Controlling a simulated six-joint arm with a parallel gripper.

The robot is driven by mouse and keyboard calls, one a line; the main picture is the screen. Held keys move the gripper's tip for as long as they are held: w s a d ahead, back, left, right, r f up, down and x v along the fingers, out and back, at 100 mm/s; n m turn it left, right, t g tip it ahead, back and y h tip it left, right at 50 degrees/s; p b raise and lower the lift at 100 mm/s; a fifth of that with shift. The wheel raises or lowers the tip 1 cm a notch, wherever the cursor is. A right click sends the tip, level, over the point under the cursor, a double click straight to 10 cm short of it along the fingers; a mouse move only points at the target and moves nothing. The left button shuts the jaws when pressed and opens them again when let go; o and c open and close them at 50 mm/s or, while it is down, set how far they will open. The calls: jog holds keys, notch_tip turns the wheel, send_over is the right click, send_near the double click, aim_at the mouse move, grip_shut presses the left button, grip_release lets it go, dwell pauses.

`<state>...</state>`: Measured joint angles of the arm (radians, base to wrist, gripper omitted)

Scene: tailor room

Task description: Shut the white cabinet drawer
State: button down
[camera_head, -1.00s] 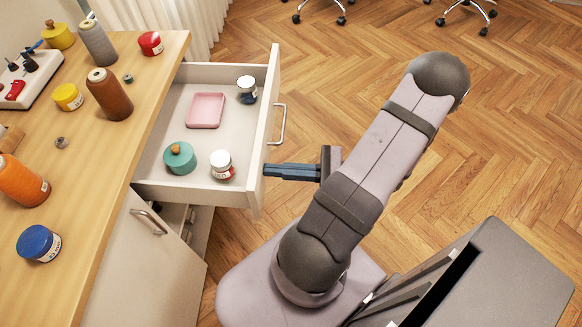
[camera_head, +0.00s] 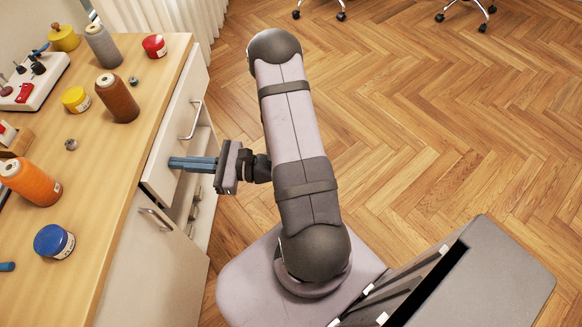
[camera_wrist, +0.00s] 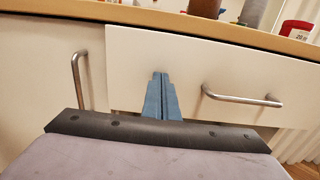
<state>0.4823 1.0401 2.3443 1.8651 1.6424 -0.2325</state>
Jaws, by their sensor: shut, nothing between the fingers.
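The white cabinet drawer (camera_head: 175,140) is nearly or fully in under the wooden tabletop; I cannot tell whether a small gap is left. Its inside is hidden. Its front with a metal bar handle (camera_wrist: 240,98) also fills the middle of the wrist view (camera_wrist: 190,72). My gripper (camera_head: 172,163) is shut and empty. Its blue fingertips are at the drawer front, to the left of the handle in the wrist view, and look to be touching it.
The wooden tabletop (camera_head: 100,150) holds thread spools, such as an orange one (camera_head: 30,182), and small jars. A cabinet door (camera_head: 145,260) with its own handle is below, at the near side.

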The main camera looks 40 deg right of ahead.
jog(key=x, duration=0.3)
jog(key=shift+r, duration=0.2)
jog(key=shift+w+r, duration=0.1)
jog(key=shift+r, duration=0.05)
jog(key=shift+d, duration=0.15)
jog(key=v, duration=1.4)
jog(key=shift+s+f, duration=0.25)
